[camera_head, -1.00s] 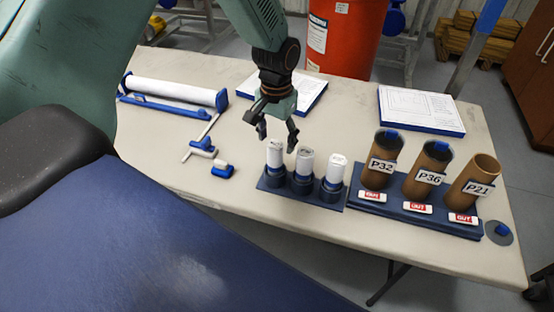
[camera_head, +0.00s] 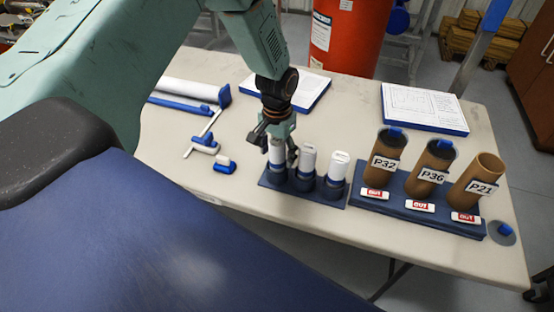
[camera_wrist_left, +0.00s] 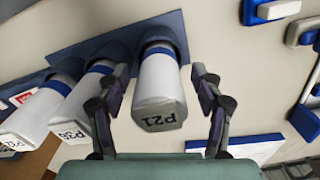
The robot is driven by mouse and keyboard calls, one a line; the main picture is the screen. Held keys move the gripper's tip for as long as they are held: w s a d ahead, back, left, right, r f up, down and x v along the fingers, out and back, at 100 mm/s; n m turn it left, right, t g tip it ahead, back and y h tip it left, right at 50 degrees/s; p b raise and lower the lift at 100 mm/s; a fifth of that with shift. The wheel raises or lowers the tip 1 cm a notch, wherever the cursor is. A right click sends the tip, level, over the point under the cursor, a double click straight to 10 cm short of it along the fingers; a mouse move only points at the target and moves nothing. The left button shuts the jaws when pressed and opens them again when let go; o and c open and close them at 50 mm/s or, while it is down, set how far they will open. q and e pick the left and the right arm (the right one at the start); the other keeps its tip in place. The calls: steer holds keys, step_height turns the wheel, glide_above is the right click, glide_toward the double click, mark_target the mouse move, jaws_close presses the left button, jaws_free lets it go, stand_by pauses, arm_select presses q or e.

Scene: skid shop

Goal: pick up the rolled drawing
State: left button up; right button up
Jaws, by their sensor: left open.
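Three white rolled drawings stand upright in dark blue cups on a small blue base (camera_head: 330,203). My left gripper (camera_head: 277,157) is open and pointing down over the leftmost roll (camera_head: 275,152). In the left wrist view that roll (camera_wrist_left: 160,85) carries the label P21, and the open fingers (camera_wrist_left: 162,72) are on either side of it. I cannot tell whether either finger touches it. The middle roll (camera_head: 307,160), labelled P36 in the left wrist view (camera_wrist_left: 75,120), and the right roll (camera_head: 337,170) stand beside it. My right gripper is not in view.
Brown tubes marked P32 (camera_head: 383,148), P36 (camera_head: 428,165) and P21 (camera_head: 474,180) stand on a blue rack to the right. A round cap (camera_head: 502,233) lies beside them. Flat drawings (camera_head: 424,108) lie behind. Blue-white parts (camera_head: 223,165) lie left. Bare table (camera_head: 345,115) shows behind the rolls.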

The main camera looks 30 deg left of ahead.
arm_select(q)
steer(key=shift+w, duration=0.1)
steer(key=shift+c, duration=0.6)
steer(key=c, duration=1.2)
